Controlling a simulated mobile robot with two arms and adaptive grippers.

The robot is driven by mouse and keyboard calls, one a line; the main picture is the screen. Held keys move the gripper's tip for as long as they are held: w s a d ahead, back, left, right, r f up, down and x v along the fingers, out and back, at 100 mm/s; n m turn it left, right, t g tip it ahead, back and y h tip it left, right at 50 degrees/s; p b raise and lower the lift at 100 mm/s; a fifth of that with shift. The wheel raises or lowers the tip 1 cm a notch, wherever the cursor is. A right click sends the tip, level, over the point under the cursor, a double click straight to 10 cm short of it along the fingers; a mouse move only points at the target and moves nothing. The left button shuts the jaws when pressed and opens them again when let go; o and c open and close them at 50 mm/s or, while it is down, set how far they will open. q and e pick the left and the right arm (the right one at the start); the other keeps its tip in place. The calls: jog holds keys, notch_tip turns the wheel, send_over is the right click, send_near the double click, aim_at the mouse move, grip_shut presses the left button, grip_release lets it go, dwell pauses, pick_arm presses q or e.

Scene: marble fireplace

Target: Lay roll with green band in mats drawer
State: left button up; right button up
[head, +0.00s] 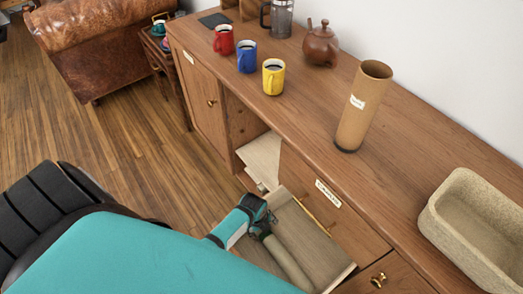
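A grey-green roll (287,262) lies lengthwise inside or just over a pulled-out drawer (342,274) with a pale wood bottom. My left gripper (264,228), dark with a teal wrist, is at the roll's upper end. Its fingers touch or overlap the roll there, but how far they are closed is not clear. The drawer's front is hidden, and a label (327,193) on the panel above it is too small to read. My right gripper is not in view.
On the wooden top stand red (223,40), blue (247,57) and yellow (273,77) mugs, a brown teapot (321,45), a French press (278,18), a tall cardboard tube (362,108) and a stone-like bin (474,226). A leather armchair (105,45) stands at upper left.

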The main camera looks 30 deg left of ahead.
pick_arm(q)
notch_tip(320, 180, up, 12)
jog(key=s, duration=0.1)
jog(key=shift+s+a+f, duration=0.15)
jog(key=shift+s+a, duration=0.2)
jog(key=shift+s, duration=0.05)
dwell(0.7)
